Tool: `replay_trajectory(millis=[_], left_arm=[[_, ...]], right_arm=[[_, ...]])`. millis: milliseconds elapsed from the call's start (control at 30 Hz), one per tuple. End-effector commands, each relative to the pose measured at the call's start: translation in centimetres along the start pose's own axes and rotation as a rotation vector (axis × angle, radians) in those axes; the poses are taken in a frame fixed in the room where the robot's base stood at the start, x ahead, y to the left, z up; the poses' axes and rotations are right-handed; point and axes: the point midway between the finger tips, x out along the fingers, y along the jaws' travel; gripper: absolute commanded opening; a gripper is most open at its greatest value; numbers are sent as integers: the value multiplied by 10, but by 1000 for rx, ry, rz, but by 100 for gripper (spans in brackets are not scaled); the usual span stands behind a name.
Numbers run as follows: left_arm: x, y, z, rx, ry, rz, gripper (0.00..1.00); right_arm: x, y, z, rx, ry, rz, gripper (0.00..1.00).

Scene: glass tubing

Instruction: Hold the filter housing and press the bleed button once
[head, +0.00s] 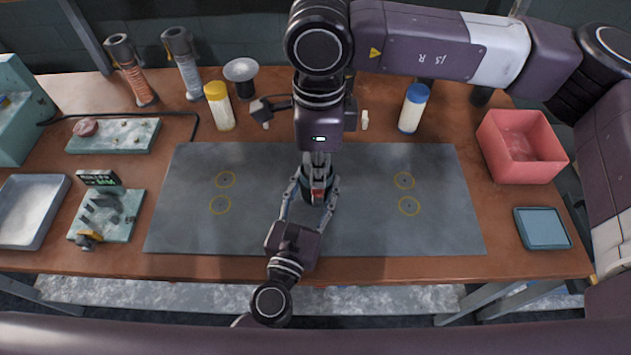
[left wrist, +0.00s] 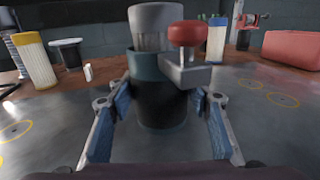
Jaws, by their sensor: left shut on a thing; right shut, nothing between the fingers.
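The filter housing (left wrist: 160,95) is a dark teal cylinder with a pale, ribbed upper part and a grey top. It stands upright between the blue-padded fingers of my left gripper (left wrist: 160,112), which is shut on it. The red bleed button (left wrist: 188,32) sits on a grey bracket at the housing's upper right in the left wrist view; a bit of its red shows in the head view (head: 318,196). My right gripper (head: 317,167) points down over the housing, shut and empty. It is outside the left wrist view, and I cannot tell whether it touches the button.
A grey mat (head: 380,225) with yellow rings lies under the housing and is otherwise clear. Behind stand a yellow-capped bottle (head: 219,106) and a blue-capped bottle (head: 412,108). A red bin (head: 520,147) is at right, a grey tray (head: 31,212) at left.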

Motion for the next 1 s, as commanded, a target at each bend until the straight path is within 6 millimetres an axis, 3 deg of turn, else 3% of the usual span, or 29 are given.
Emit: replay_trajectory(millis=[1000], left_arm=[[0, -1, 0, -1, 0, -1, 18]], right_arm=[[27, 0, 0, 0, 0, 1, 0]])
